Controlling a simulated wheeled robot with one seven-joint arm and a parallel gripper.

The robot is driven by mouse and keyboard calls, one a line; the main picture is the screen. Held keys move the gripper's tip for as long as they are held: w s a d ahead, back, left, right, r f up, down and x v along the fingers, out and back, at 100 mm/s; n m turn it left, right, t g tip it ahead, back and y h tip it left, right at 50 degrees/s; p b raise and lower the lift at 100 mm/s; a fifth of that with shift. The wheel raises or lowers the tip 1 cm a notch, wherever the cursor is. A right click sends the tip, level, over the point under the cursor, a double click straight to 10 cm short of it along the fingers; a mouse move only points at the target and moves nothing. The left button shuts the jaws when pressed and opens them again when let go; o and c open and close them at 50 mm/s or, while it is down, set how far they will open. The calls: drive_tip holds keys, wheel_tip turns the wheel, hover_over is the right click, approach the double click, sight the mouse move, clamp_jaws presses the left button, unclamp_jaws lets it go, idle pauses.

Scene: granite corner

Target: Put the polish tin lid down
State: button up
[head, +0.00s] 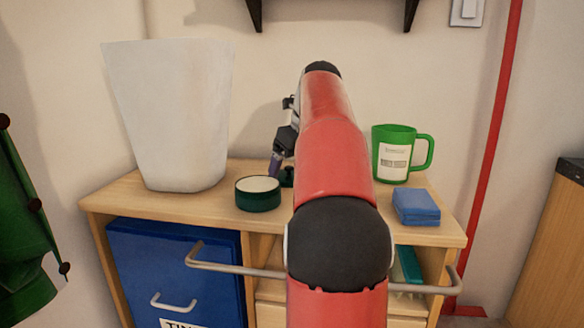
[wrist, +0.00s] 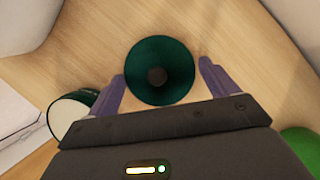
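The dark green polish tin lid (wrist: 142,82), round with a dark knob in its middle, appears to lie flat on the wooden top. In the head view only a small part of the lid (head: 287,178) shows beside my arm. My gripper (wrist: 161,68) is open, with its purple fingers on either side of the lid and narrow gaps showing. The gripper (head: 279,168) is low over the top in the head view, partly hidden by my red arm. The open green tin (head: 257,195) with pale contents stands just left of it; the tin (wrist: 72,112) also shows in the wrist view.
A tall white bin (head: 168,115) stands at the left of the wooden top (head: 215,205).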

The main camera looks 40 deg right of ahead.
drive_tip(key=shift+o, duration=1.2)
drive_tip(key=shift+r, duration=0.1)
drive_tip(key=shift+r, duration=0.25)
drive_tip(key=p+v, duration=0.3)
drive_tip(key=v, duration=0.8)
drive_tip(key=shift+s+r, duration=0.2)
drive_tip(key=shift+r, duration=0.05)
